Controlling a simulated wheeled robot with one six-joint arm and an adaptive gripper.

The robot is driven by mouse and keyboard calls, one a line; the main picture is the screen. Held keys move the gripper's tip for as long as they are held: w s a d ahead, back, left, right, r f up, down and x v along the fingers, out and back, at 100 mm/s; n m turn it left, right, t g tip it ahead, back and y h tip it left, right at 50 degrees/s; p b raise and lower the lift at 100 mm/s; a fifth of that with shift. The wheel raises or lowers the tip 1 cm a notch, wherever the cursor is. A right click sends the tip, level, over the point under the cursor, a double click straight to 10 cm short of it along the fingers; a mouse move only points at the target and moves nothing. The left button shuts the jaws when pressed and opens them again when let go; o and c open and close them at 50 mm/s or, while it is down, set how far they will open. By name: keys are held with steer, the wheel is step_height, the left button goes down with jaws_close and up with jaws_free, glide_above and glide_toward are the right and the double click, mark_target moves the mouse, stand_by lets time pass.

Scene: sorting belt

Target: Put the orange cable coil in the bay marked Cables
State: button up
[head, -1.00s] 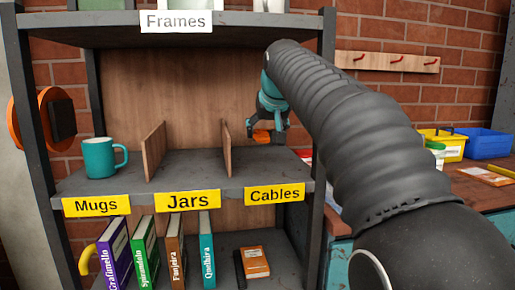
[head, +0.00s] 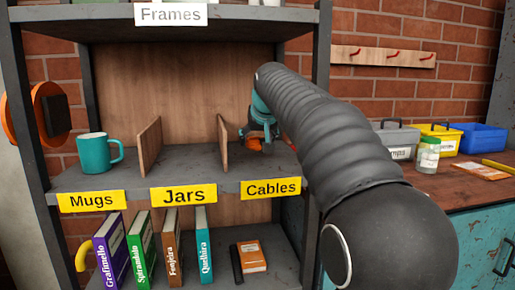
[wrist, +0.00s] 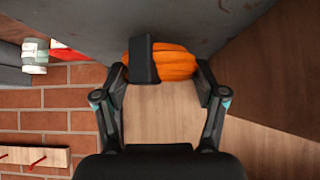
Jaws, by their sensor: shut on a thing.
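The orange cable coil (wrist: 176,64) is between the fingers of my gripper (wrist: 160,80) in the wrist view, with a dark band or block across its left part. In the head view my gripper (head: 262,135) is inside the right bay, above the label Cables (head: 271,188), and the coil (head: 254,144) shows just below it as a small orange patch. My gripper is shut on the coil. The coil is close to the grey shelf surface (head: 197,162); I cannot tell whether it touches. My arm hides the bay's right side.
A wooden divider (head: 222,140) stands just left of my gripper. Another divider (head: 149,145) and a teal mug (head: 95,153) are further left. A dark shelf post (head: 321,60) rises at the right. Books (head: 142,250) stand on the shelf below.

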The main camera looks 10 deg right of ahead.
steer(key=shift+f, duration=0.85)
steer(key=shift+w+f, duration=0.2)
steer(key=shift+f, duration=0.15)
steer(key=o, duration=1.2)
steer(key=shift+o, duration=0.2)
steer(key=shift+s+r, duration=0.15)
steer(key=shift+r, duration=0.2)
steer(key=v, duration=1.1)
steer(key=shift+s+r+p, duration=0.15)
steer(key=shift+s+p, duration=0.05)
steer(key=shift+p, duration=0.1)
